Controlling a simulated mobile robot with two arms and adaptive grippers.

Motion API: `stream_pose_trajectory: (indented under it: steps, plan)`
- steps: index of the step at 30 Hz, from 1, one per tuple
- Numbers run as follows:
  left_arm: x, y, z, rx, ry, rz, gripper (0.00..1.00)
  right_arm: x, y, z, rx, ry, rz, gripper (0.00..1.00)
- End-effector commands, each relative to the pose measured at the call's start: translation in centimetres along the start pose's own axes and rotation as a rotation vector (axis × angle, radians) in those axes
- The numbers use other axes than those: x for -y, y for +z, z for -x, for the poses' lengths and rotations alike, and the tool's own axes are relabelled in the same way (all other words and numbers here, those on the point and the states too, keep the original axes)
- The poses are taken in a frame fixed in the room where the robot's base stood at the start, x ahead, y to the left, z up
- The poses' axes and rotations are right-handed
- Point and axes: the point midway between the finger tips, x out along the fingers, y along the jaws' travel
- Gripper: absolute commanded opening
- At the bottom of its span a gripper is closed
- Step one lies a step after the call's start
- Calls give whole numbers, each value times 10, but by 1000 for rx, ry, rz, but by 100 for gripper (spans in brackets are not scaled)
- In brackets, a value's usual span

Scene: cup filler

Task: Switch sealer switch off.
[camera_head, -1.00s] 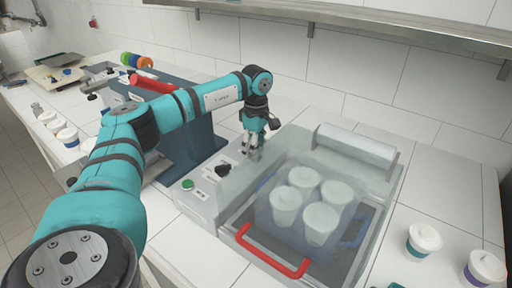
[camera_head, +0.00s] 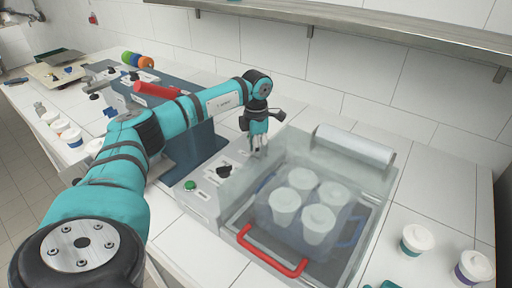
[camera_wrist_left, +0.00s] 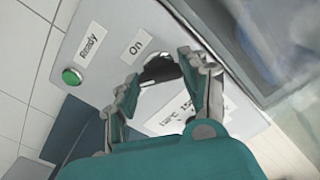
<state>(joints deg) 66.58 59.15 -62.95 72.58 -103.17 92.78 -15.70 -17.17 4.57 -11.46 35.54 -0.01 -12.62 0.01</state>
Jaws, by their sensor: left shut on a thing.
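The sealer switch (camera_head: 223,171) is a black knob on the sealer's light panel. In the left wrist view the switch (camera_wrist_left: 160,68) shows on a white disc beside the "On" label. My left gripper (camera_wrist_left: 160,67) has its fingers on either side of the knob and is shut on it, its tips partly hiding the disc. In the head view my left gripper (camera_head: 258,149) points down over the panel, seen partly against the clear guard. The contact itself is hard to see there. My right gripper is not in view.
A green lamp (camera_head: 190,185) sits at the panel's front. The sealer's clear guard (camera_head: 237,187) stands close by on the right. The blue-grey filler (camera_head: 200,142) stands on the left.

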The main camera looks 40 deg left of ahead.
Motion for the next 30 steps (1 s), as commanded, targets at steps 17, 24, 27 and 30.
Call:
stream_pose_trajectory:
  steps: [17, 24, 27, 30]
  plan:
    - [-1, 1, 2, 5, 2, 461, 13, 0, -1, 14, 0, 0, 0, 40]
    - [-1, 1, 2, 6, 2, 552, 13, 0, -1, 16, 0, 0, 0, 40]
    - [-1, 1, 2, 6, 3, 569, 13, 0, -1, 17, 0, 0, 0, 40]
    - [-2, 1, 2, 7, 3, 580, 13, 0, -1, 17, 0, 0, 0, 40]
